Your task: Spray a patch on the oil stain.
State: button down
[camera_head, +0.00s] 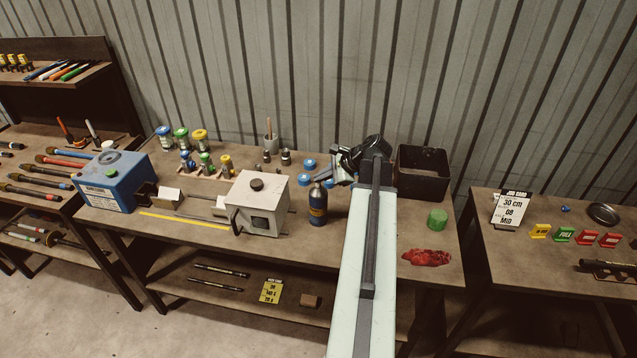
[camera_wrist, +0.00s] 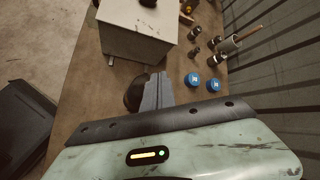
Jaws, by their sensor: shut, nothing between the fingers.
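A dark blue bottle with an orange-brown label (camera_head: 318,207), which looks like the spray can, stands upright on the middle bench, right of the white box machine. My gripper (camera_head: 322,178) is just above and behind the bottle's top, its fingers pointing left. In the wrist view my gripper (camera_wrist: 158,85) looks shut and empty. A dark rounded thing (camera_wrist: 132,97) beside the fingers there seems to be the bottle; I cannot tell whether they touch. I cannot make out an oil stain in either view.
The white box machine (camera_head: 261,203) is close left of the bottle. Blue caps (camera_head: 307,165) lie behind it. A black bin (camera_head: 423,172), a green cylinder (camera_head: 437,219) and a red rag (camera_head: 427,258) are right of my arm. A blue machine (camera_head: 114,182) stands at the left.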

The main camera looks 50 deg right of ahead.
notch_tip(320, 180, up, 6)
jog(key=p, duration=0.5)
dwell(0.5)
